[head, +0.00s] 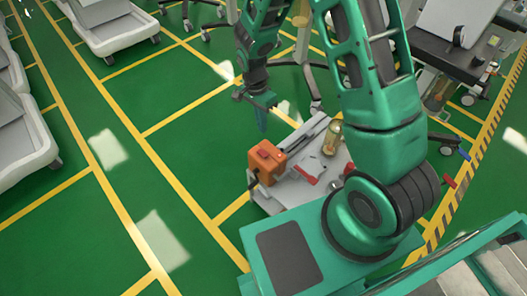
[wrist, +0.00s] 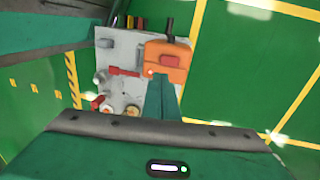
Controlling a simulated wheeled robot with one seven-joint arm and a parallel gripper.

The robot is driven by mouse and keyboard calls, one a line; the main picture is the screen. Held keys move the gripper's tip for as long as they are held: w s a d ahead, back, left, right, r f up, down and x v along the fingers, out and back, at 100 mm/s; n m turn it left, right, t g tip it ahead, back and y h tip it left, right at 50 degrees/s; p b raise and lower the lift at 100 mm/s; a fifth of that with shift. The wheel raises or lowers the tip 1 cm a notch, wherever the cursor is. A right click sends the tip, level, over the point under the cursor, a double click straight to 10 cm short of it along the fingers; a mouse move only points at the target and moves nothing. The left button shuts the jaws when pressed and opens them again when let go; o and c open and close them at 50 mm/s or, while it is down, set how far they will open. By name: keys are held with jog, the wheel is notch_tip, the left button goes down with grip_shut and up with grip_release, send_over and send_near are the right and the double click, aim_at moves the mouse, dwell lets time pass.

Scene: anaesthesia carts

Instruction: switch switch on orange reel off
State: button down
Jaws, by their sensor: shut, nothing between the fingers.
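The orange reel (head: 263,163) sits on the left end of a small grey cart (head: 338,166) in the head view. A darker red patch shows on its top; I cannot tell for sure whether this is the switch. In the wrist view the reel (wrist: 178,54) is at the top middle, with a red patch and a small pale spot on it. My gripper (head: 262,122) points down above and behind the reel, apart from it in the head view. Its shut fingers (wrist: 161,92) overlap the reel's lower edge in the wrist view and hold nothing.
A red tool (head: 304,174) and an amber jar (head: 332,138) are on the same grey cart. A black cart (head: 450,52) stands at the back right, and white carts (head: 112,28) stand at the left. Green floor (head: 100,215) left of the reel is clear.

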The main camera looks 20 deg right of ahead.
aim_at(266, 157)
jog(key=shift+a+f, duration=0.15)
jog(key=shift+f, duration=0.05)
jog(key=f, duration=0.4)
jog(key=s+f, duration=0.1)
jog(key=f, duration=0.4)
jog(key=s+d+f, duration=0.1)
jog(key=f, duration=0.3)
jog(key=shift+f, duration=0.4)
jog(key=shift+s+f, duration=0.15)
jog(key=shift+f, duration=0.15)
